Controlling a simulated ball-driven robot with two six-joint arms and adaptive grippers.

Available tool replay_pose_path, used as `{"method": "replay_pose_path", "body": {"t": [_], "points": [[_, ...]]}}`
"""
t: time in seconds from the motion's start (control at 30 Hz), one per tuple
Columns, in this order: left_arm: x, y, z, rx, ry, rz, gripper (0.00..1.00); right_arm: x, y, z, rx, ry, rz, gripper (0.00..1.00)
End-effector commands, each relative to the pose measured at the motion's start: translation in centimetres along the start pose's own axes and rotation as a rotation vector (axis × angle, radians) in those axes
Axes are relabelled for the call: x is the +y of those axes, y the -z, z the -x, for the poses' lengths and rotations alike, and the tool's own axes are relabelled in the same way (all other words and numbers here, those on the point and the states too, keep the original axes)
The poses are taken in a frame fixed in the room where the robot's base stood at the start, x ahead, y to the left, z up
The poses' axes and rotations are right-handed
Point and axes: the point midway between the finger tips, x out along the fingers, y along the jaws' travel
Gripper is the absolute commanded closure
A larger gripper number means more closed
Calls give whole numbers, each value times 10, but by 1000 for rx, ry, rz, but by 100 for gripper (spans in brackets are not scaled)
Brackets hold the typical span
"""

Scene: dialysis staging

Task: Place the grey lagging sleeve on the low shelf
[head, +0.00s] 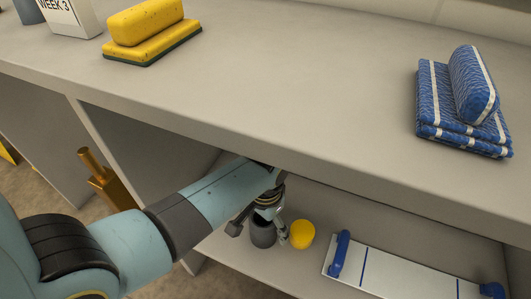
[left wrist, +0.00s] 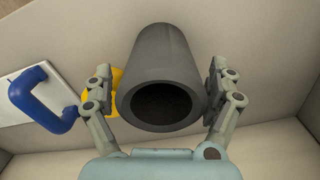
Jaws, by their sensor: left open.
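The grey lagging sleeve (head: 262,232) stands upright on the low shelf (head: 234,253), under the counter, in the head view. In the left wrist view the sleeve (left wrist: 162,62) is a hollow grey tube with its dark open end facing the camera. My left gripper (head: 268,212) is at the sleeve, partly covering it in the head view. In the left wrist view its two fingers (left wrist: 162,80) are open, one on each side of the sleeve, with visible gaps. My right gripper is in neither view.
A yellow cylinder (head: 302,234) stands close beside the sleeve. A white board with blue handles (head: 390,272) lies to the right on the shelf. The counter (head: 300,95) overhangs, carrying a yellow sponge stack (head: 150,45) and folded blue towels (head: 440,105).

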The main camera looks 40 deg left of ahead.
Motion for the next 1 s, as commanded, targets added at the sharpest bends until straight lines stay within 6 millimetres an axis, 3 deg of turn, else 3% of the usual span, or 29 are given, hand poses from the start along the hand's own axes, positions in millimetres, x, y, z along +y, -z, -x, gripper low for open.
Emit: {"method": "replay_pose_path", "body": {"t": [0.17,0.4,0.6,1.0], "points": [[0,0,6,1,0,0,11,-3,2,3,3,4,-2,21],[0,1,50,4,1,0,11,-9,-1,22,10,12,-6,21],[0,1,75,3,1,0,11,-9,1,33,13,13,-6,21],[0,0,78,-1,0,0,11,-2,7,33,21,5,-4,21]]}}
